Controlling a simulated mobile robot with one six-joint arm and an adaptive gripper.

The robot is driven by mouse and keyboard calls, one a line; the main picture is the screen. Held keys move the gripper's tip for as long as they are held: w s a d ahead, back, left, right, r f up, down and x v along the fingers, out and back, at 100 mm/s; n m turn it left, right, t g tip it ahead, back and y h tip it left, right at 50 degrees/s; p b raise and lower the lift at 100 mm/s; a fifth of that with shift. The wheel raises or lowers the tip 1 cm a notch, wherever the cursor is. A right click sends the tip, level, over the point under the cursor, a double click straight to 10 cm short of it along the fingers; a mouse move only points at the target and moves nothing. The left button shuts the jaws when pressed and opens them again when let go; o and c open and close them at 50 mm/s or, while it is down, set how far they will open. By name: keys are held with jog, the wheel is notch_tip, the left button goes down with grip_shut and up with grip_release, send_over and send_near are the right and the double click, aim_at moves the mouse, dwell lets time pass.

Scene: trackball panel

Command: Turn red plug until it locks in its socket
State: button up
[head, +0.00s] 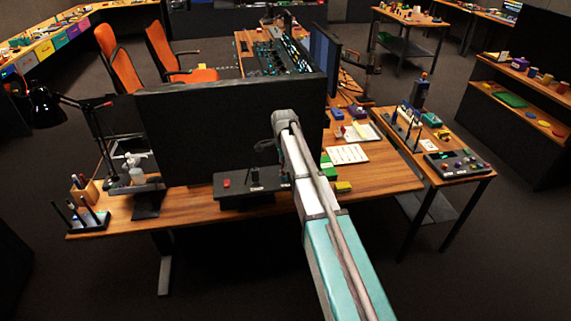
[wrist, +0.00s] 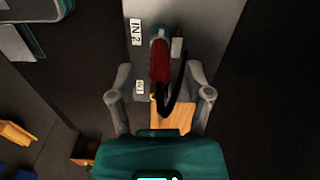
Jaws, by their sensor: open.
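In the wrist view, the red plug (wrist: 159,60) points up the picture toward a round grey-green socket (wrist: 158,33) on a grey panel face (wrist: 195,18). A black cable (wrist: 183,82) loops from the plug down its right side. How far the plug is seated or turned cannot be told. My gripper (wrist: 160,80) is open, with one finger left of the plug and one right, both apart from it. In the head view my arm reaches over the desk; the plug and fingers cannot be made out there.
A label reading "IN 2" (wrist: 136,32) is left of the socket. In the head view, a large black screen (head: 190,135) stands beside my arm's end.

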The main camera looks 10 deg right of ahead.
grip_shut()
dwell(0.6)
jog(key=shift+m, duration=0.5)
jog(key=m, duration=0.7)
jog(key=shift+m, duration=1.6)
jog(key=shift+m, duration=0.4)
